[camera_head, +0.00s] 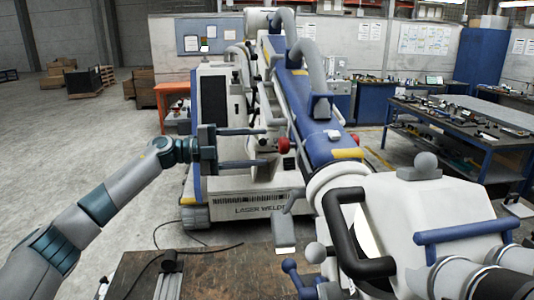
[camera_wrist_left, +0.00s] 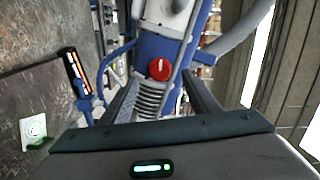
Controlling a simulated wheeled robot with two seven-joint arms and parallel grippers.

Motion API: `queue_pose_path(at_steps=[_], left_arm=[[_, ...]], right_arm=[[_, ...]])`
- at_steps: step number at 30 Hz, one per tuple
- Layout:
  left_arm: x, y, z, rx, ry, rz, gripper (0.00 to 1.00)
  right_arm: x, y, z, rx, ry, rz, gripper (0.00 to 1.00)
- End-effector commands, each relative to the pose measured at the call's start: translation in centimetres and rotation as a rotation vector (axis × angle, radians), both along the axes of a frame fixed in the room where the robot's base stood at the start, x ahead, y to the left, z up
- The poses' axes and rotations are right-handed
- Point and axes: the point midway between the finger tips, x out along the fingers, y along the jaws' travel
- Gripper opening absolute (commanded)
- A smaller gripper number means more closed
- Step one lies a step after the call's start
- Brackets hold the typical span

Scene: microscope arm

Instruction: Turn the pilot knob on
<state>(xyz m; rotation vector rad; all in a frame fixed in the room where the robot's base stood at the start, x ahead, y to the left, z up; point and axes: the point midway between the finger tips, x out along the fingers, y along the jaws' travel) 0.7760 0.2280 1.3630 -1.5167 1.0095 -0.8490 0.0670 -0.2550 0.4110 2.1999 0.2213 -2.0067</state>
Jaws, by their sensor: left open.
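A red round knob (camera_head: 284,146), which I take for the pilot knob, sits on the blue and white microscope arm of the laser welder (camera_head: 322,130). In the left wrist view the knob (camera_wrist_left: 159,69) faces me with a pale bar or mark across it, on a blue housing. My left gripper (camera_head: 266,147) reaches in from the left, its two fingers open, one above the other, pointing at the knob. The fingertips appear just short of the knob, with nothing between them. My right gripper does not show.
The large white microscope head (camera_head: 410,215) with a black handle (camera_head: 345,235) fills the lower right. A brown worktop (camera_head: 225,270) with a cable lies at the bottom. A blue workbench (camera_head: 480,150) with tools stands at right. Open floor lies at left.

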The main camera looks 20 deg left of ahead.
Motion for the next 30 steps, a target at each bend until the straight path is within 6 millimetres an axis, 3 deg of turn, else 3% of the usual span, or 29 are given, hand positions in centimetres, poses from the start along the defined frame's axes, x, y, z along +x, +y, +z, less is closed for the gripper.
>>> queue_pose_path(at_steps=[3, 15, 21, 30], left_arm=[[-0.9, 2.4, -0.5, 0.000, -0.001, 0.004, 0.55], [-3.9, 9.5, -0.4, 0.000, -0.001, 0.004, 0.55], [-4.7, 11.4, -0.2, -0.002, 0.000, 0.003, 0.55], [-4.9, 11.9, 0.0, -0.001, 0.001, 0.001, 0.55]], right_arm=[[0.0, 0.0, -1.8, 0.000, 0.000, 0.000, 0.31], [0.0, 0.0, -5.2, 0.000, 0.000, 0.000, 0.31], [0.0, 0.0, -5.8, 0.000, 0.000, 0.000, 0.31], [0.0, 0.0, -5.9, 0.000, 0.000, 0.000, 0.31]])
